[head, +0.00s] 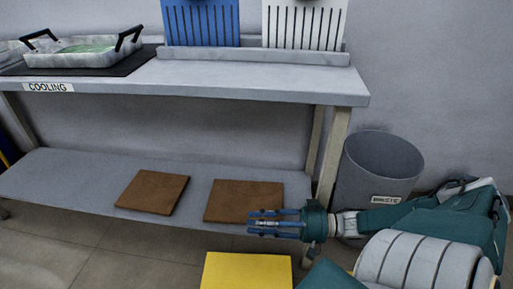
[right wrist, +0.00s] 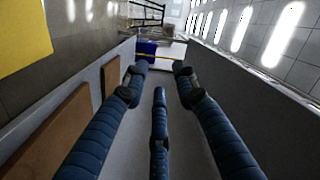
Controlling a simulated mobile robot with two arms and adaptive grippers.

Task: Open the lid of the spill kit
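A yellow flat surface (head: 246,272) shows at the bottom of the head view, cut off by the frame edge. It also shows at the top left of the right wrist view (right wrist: 22,32). I see no label, lid seam or handle on it, so I cannot tell if it is the spill kit. My right gripper (head: 254,222) reaches in from the right, at the front of the lower shelf and above the yellow surface in the picture. In the right wrist view its blue fingers (right wrist: 160,75) are spread with nothing between them. My left gripper is not in view.
A grey bench (head: 240,82) has a lower shelf (head: 85,180) carrying two brown boards (head: 152,192) (head: 230,201). A grey waste bin (head: 378,165) stands right of the bench, behind my right arm. A tray (head: 85,57) sits on the bench top. Floor left of the yellow surface is clear.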

